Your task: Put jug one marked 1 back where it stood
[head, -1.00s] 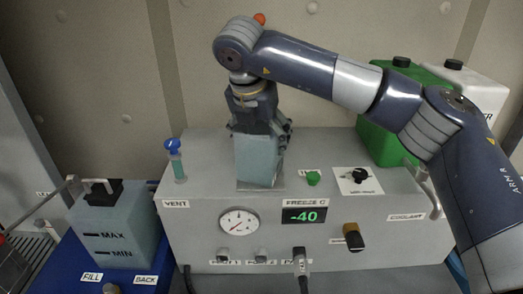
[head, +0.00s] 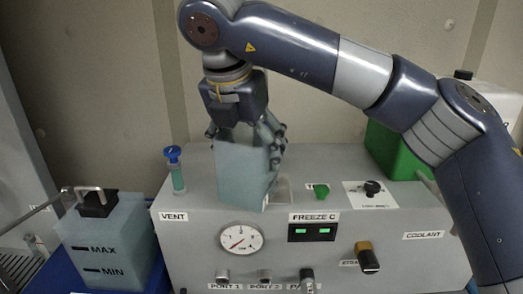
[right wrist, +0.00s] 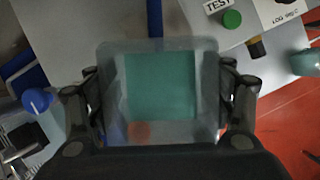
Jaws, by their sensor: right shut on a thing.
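My right gripper (head: 245,132) is shut on a translucent grey-teal jug (head: 240,178), fingers around its top. The jug hangs over the top of the grey machine (head: 330,165), looking slightly turned; whether it touches the top cannot be told. No 1 mark shows on it. A pale square plate (head: 283,191) shows just right of the jug's lower part. In the right wrist view I look down into the jug (right wrist: 160,88), with greenish liquid inside, between the fingers of the gripper (right wrist: 160,112). My left gripper is out of view.
A blue-capped vent tube (head: 175,170) stands left on the machine. A green knob (head: 321,190) and a black dial (head: 372,188) are to the right. A green container (head: 395,155) and a white container (head: 490,98) stand behind. A MAX/MIN tank (head: 105,240) is at left.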

